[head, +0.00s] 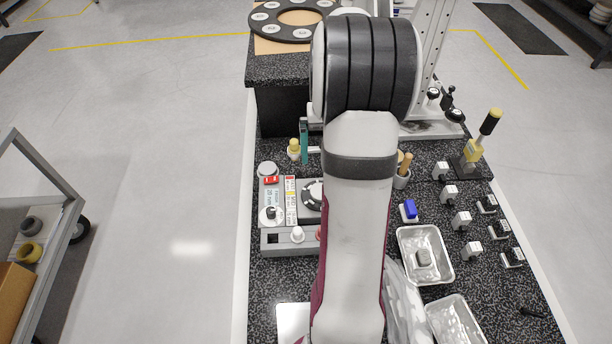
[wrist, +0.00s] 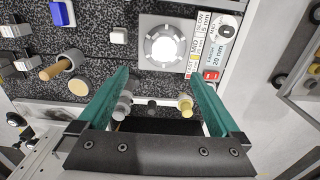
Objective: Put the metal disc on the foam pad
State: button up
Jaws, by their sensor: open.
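My gripper shows in the wrist view (wrist: 160,85) with its two teal fingers spread wide and nothing between them. In the head view my arm hides most of it; one teal finger (head: 304,140) shows beside a yellow-topped knob. A pale grey round disc (head: 268,169) lies at the panel's far left corner; I cannot tell whether it is the metal disc. A bright round face sits in a square grey plate (wrist: 148,62) ahead of the fingers in the wrist view. I cannot single out the foam pad with certainty.
The yellow-topped knob (wrist: 185,105) and a metallic cylinder (wrist: 122,105) stand near the fingers. A black ring with pale discs (head: 258,29) lies at the back.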

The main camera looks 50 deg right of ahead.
jog(key=f, duration=1.2)
jog(key=shift+w+a, duration=0.2)
jog(key=shift+a, duration=0.2)
grip_shut()
jog(key=shift+s+r, duration=0.1)
jog(key=shift+r, duration=2.15)
jog(key=s+d+r, duration=0.2)
jog(key=s+r, duration=0.4)
jog(key=s, duration=0.5)
jog(key=s+a+f, duration=0.1)
jog(key=f, duration=0.3)
jog(key=s+a+f, duration=0.1)
jog(key=f, duration=0.4)
jog(key=a+f, duration=0.2)
jog(key=f, duration=0.3)
jog(key=shift+s, duration=0.4)
